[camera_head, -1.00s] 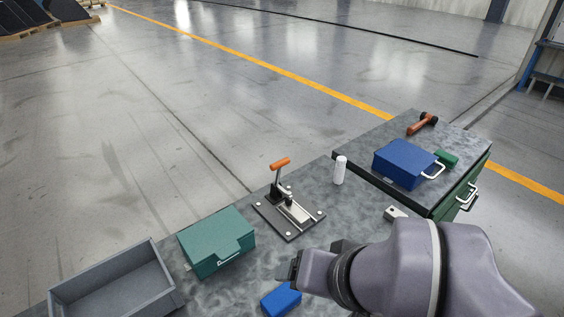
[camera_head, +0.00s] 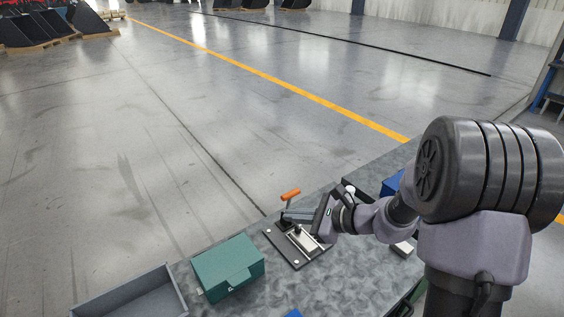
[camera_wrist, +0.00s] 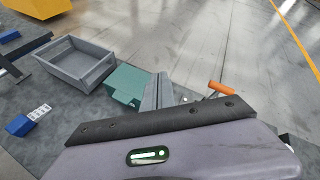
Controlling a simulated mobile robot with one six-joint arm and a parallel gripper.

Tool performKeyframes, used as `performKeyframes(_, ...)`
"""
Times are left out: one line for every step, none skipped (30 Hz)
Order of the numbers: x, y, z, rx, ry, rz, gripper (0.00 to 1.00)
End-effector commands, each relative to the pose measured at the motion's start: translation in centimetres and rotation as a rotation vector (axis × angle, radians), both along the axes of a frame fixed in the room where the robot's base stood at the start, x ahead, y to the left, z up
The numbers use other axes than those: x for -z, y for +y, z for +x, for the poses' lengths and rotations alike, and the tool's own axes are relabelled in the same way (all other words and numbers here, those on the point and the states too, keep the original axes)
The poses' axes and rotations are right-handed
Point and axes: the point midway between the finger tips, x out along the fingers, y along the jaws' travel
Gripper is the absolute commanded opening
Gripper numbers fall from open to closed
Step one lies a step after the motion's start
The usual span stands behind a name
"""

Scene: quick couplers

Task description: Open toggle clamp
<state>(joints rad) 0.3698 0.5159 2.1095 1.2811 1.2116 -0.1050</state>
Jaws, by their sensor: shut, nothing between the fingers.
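The toggle clamp sits on a dark base plate (camera_head: 283,250) on the grey table in the head view. Its lever has an orange handle (camera_head: 291,194) and stands up, slightly tilted. The handle also shows in the wrist view (camera_wrist: 222,88), just right of the fingers. My gripper (camera_head: 284,216) is shut and empty, reaching in from the right, with its fingertips close to the lever just below the orange handle. I cannot tell whether they touch it. My gripper also shows in the wrist view (camera_wrist: 161,80). My wrist hides part of the clamp.
A teal box (camera_head: 232,268) and a grey open bin (camera_head: 128,296) stand left of the clamp. A blue box (camera_head: 392,184) is partly hidden behind my arm. Small blue blocks lie on the table, one in the wrist view (camera_wrist: 20,125). The table's far edge runs just behind the clamp.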

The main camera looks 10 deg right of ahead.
Motion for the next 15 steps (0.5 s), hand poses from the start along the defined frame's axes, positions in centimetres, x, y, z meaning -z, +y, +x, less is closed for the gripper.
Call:
performKeyframes(2.0, -2.6, 2.1, 0.126, 0.048, 0.088, 0.00)
performKeyframes(3.5, -4.3, 3.2, 0.204, 0.069, 0.140, 0.00)
performKeyframes(5.3, -6.2, 4.3, 0.296, 0.089, 0.193, 0.00)
performKeyframes(6.6, -7.6, 4.9, 0.356, 0.102, 0.227, 0.00)
performKeyframes(7.7, -8.7, 5.3, 0.404, 0.111, 0.252, 0.00)
performKeyframes(8.9, -9.9, 5.7, 0.458, 0.122, 0.278, 0.00)
performKeyframes(9.6, -10.5, 5.8, 0.487, 0.127, 0.292, 0.00)
performKeyframes(10.1, -11.0, 5.9, 0.505, 0.131, 0.301, 0.00)
performKeyframes(10.6, -11.3, 6.2, 0.522, 0.133, 0.309, 0.00)
performKeyframes(10.8, -11.3, 6.4, 0.527, 0.133, 0.311, 0.00)
performKeyframes(11.0, -11.2, 6.6, 0.529, 0.132, 0.311, 0.00)
performKeyframes(11.2, -10.9, 7.1, 0.528, 0.133, 0.311, 0.00)
performKeyframes(11.4, -10.6, 7.5, 0.527, 0.133, 0.312, 0.00)
performKeyframes(11.6, -10.3, 8.0, 0.525, 0.133, 0.311, 0.00)
performKeyframes(12.0, -9.9, 8.6, 0.525, 0.133, 0.310, 0.00)
